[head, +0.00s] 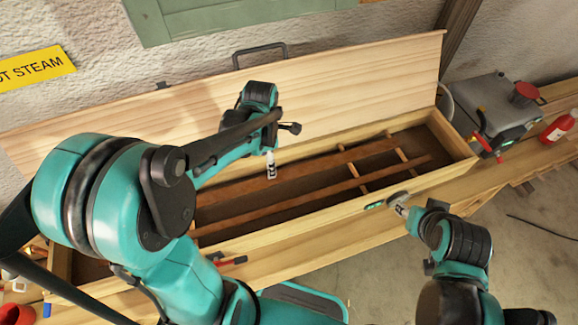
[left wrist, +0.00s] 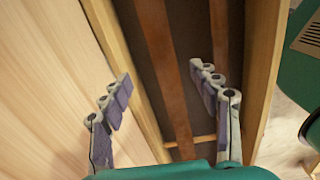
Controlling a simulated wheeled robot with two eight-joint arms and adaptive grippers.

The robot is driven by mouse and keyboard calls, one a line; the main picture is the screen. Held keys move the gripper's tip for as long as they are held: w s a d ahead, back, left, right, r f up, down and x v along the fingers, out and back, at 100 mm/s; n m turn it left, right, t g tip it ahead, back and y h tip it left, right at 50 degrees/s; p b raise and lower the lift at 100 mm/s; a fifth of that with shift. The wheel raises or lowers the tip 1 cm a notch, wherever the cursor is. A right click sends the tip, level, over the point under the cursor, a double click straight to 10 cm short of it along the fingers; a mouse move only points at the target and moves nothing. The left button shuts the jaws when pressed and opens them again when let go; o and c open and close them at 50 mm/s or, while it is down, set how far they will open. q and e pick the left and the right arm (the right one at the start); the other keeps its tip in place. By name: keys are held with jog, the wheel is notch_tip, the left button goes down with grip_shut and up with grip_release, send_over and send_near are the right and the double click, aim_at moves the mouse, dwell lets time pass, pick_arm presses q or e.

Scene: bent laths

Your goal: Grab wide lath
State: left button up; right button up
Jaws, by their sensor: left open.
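Two long reddish-brown laths lie lengthwise inside an open wooden chest (head: 340,207). The wider lath (head: 322,167) is on the far side, and the narrower lath (head: 300,199) is nearer the front wall. My left gripper (head: 270,165) is over the chest, pointing down. In the left wrist view it (left wrist: 165,100) is open and empty, with the wide lath (left wrist: 160,50) passing between its fingers' lines, below them. The narrow lath (left wrist: 219,35) runs by the right finger. My right gripper (head: 398,203) is at the chest's front wall; its finger opening is unclear.
Thin wooden cross sticks (head: 350,162) lie across the chest near the laths. The raised lid (head: 340,88) stands behind. A grey machine (head: 495,105) and a red bottle (head: 558,128) are at the right. A red-handled tool (head: 232,261) lies by the front wall.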

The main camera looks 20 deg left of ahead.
aim_at(271, 180)
pick_arm(q)
jog(key=shift+w+d+f+n, duration=0.15)
jog(key=shift+w+f+n, duration=0.25)
jog(key=shift+f, duration=0.35)
jog(key=f, duration=0.2)
jog(key=f+b, duration=0.1)
jog(key=f, duration=0.1)
jog(key=s+f+b, duration=0.1)
jog(key=f, duration=0.1)
jog(key=shift+f, duration=0.35)
jog(key=c, duration=1.3)
